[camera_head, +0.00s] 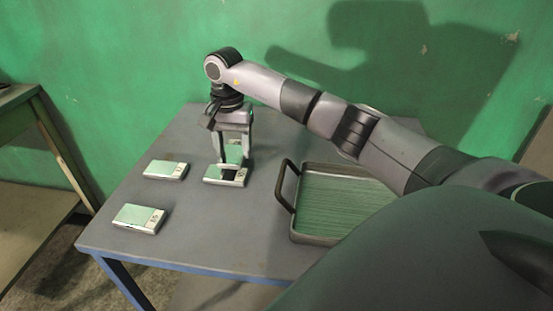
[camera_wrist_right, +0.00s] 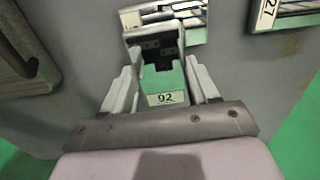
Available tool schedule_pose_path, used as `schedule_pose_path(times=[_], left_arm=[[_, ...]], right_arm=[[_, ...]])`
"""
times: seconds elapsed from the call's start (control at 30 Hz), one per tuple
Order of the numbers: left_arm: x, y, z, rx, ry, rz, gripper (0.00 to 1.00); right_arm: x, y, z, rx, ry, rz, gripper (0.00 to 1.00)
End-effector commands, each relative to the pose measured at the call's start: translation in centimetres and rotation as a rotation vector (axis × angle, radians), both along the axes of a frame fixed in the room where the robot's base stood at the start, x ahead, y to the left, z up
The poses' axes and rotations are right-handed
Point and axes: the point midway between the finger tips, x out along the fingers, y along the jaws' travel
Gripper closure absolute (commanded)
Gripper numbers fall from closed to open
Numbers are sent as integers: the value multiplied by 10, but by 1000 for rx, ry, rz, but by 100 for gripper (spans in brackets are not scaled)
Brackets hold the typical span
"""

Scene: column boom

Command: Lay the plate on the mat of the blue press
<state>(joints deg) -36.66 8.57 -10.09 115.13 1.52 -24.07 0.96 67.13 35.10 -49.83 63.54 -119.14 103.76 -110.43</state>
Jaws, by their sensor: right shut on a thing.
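My right gripper (camera_head: 232,148) reaches down over the table from the right. In the right wrist view its fingers (camera_wrist_right: 163,72) are shut on a shiny plate (camera_wrist_right: 165,82) that reflects green and bears a label reading 92. My left gripper is out of view. No blue press or mat shows clearly.
Two more flat silver pieces lie on the grey table (camera_head: 190,225), one at the back left (camera_head: 165,169) and one at the front left (camera_head: 139,218). A shallow tray with a handle (camera_head: 286,186) stands right of the gripper. Bare tabletop lies between them.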

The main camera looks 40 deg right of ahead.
Motion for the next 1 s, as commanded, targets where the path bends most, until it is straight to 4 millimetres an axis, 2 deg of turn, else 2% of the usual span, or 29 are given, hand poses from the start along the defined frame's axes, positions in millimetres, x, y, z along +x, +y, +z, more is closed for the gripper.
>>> schedule_pose_path(times=[0.5, 0.77, 1.0], left_arm=[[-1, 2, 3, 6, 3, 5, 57], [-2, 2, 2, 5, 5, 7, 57], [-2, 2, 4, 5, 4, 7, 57]], right_arm=[[-71, -57, 2, 0, -3, -2, 99], [-80, -63, -3, 1, -3, 0, 99], [-80, -63, -31, 0, -2, 0, 99]])
